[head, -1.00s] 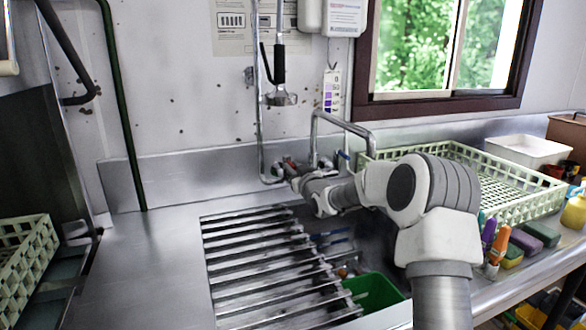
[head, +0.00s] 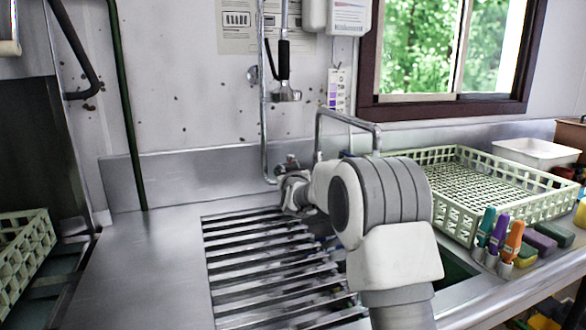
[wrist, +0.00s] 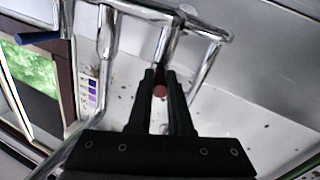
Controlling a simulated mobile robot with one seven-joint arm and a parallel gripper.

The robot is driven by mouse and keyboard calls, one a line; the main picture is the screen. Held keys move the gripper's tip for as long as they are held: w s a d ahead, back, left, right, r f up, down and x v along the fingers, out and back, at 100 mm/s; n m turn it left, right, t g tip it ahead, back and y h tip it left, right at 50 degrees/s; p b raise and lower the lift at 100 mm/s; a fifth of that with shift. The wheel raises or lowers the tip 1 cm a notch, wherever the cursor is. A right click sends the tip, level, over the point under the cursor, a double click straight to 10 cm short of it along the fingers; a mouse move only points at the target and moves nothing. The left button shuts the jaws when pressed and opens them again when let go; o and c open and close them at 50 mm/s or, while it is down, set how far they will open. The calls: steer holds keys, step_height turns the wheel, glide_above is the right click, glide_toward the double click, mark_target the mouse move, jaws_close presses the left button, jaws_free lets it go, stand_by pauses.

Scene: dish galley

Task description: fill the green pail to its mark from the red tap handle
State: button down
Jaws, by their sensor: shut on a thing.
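The red tap handle (wrist: 160,91) shows in the wrist view as a round red end between the two dark fingers of my gripper (wrist: 160,80), which is shut on it. In the head view my gripper is at the wall tap (head: 288,166), mostly hidden by my own wrist. A blue handle (wrist: 37,37) is at the upper left of the wrist view, apart from my fingers. The chrome spout (head: 348,119) arches out over the sink. The green pail is hidden behind my arm, so its mark and water level cannot be seen; I cannot tell whether any water runs.
A slatted metal rack (head: 265,265) covers the sink's left part. A pale green dish crate (head: 520,203) stands right, with markers (head: 496,240) and sponges (head: 555,234) before it. A spray head (head: 285,93) hangs above the tap. The left steel counter (head: 150,260) is clear.

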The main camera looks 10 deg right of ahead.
steer(key=c, duration=0.8)
jaws_free()
steer(key=shift+c, duration=0.2)
steer(key=shift+s, duration=0.1)
steer(key=s+a+p, duration=0.1)
steer(key=s, duration=1.6)
steer(key=shift+a, duration=0.25)
